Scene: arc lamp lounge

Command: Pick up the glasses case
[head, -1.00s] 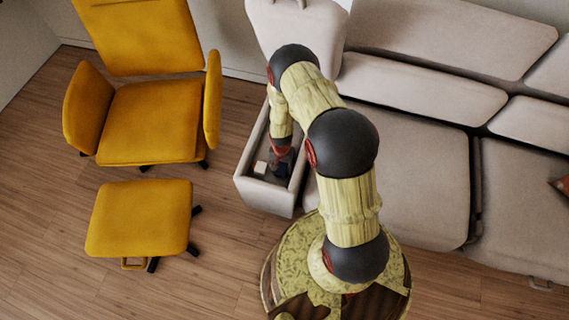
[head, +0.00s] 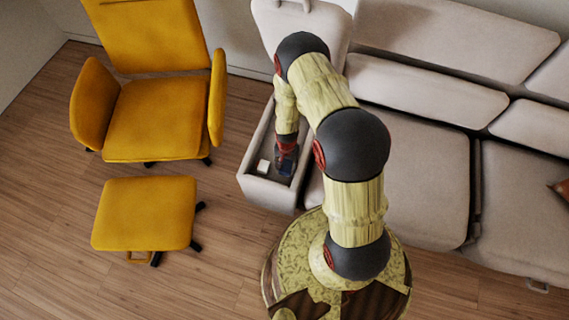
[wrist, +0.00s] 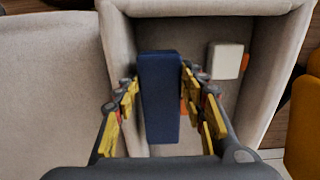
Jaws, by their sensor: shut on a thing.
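The glasses case (wrist: 160,100) is a long dark blue box. In the wrist view it sits between the two yellow-padded fingers of my gripper (wrist: 160,92), which are shut on its sides. In the head view the case (head: 286,167) shows as a small dark blue patch below my gripper (head: 287,150), inside the open storage box (head: 254,142) in the sofa's arm. I cannot tell whether the case still touches the box floor.
A small white block (wrist: 226,60) lies in the box beside the case, with an orange thing (wrist: 245,64) partly showing next to it. The box walls rise around my gripper. A yellow armchair (head: 155,115) and footstool (head: 145,213) stand to the left; the sofa (head: 420,170) is to the right.

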